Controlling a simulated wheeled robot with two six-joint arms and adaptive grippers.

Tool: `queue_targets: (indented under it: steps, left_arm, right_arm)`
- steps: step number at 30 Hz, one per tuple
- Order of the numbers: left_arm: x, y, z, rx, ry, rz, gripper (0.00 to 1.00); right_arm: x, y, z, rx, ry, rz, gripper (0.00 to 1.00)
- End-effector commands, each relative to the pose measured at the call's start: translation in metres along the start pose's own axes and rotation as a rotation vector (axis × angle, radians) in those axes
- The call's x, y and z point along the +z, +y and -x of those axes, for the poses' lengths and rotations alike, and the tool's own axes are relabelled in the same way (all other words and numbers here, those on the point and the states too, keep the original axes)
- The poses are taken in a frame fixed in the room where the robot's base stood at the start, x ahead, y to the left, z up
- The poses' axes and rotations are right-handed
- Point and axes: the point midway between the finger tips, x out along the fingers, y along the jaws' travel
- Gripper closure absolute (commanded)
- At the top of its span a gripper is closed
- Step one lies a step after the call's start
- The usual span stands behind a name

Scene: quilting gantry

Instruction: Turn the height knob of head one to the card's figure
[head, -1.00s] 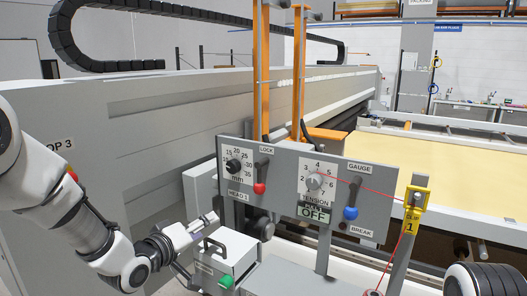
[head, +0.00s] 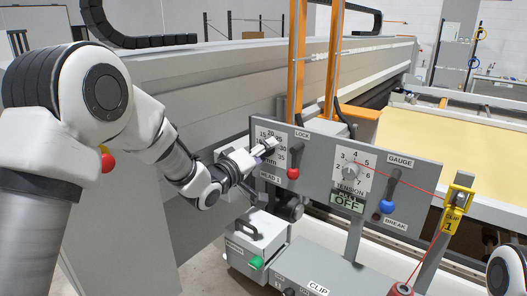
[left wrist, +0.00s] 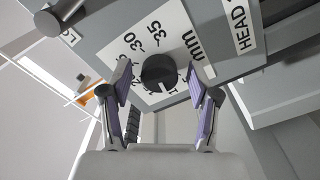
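The head one knob (left wrist: 158,72) is dark and round, on a white mm scale plate (left wrist: 145,38) marked in steps of 5. My left gripper (left wrist: 158,66) is open in the left wrist view, with one purple-padded finger on each side of the knob. Whether the pads touch it I cannot tell. In the head view my left gripper (head: 268,148) reaches the scale plate (head: 264,126) from the left and largely hides the knob. The knob's pointer reading is not clear. I cannot make out a card with a figure. My right gripper is out of view.
Close right of the scale is the red-tipped LOCK lever (head: 293,172). Further right are the tension dial (head: 351,168) and blue-tipped GAUGE lever (head: 388,207). A grey box with a green button (head: 256,262) stands below. A red thread runs to the yellow clip (head: 455,215).

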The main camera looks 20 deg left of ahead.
Motion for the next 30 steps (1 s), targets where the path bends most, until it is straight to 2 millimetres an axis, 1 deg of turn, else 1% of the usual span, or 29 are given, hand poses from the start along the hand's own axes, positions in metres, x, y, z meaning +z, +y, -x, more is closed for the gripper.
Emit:
queue_targets:
  steps: [1,2,3,4,11,17,23,30]
  left_arm:
    - [0.0,0.0,0.0,0.0,0.0,0.0,0.62]
    - [0.0,0.0,0.0,0.0,0.0,0.0,0.72]
    - [0.0,0.0,0.0,0.0,0.0,0.0,0.86]
    - [0.0,0.0,0.0,0.0,0.0,-0.001,0.97]
    - [0.0,0.0,0.0,0.001,0.001,-0.005,0.97]
    - [0.0,-0.001,0.0,0.002,0.002,-0.043,0.97]
    - [0.001,-0.002,0.0,0.004,0.003,-0.143,0.97]
    - [0.0,-0.003,0.0,0.004,0.006,-0.34,0.97]
  right_arm:
    - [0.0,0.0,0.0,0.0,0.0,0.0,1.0]
    - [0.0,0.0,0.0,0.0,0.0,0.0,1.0]
    - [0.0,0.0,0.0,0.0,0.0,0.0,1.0]
    - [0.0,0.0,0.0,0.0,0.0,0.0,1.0]
    - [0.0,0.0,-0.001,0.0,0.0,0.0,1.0]
    - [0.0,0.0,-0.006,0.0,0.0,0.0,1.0]
    - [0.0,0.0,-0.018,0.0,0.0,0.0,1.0]
    - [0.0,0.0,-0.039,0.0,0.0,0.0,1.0]
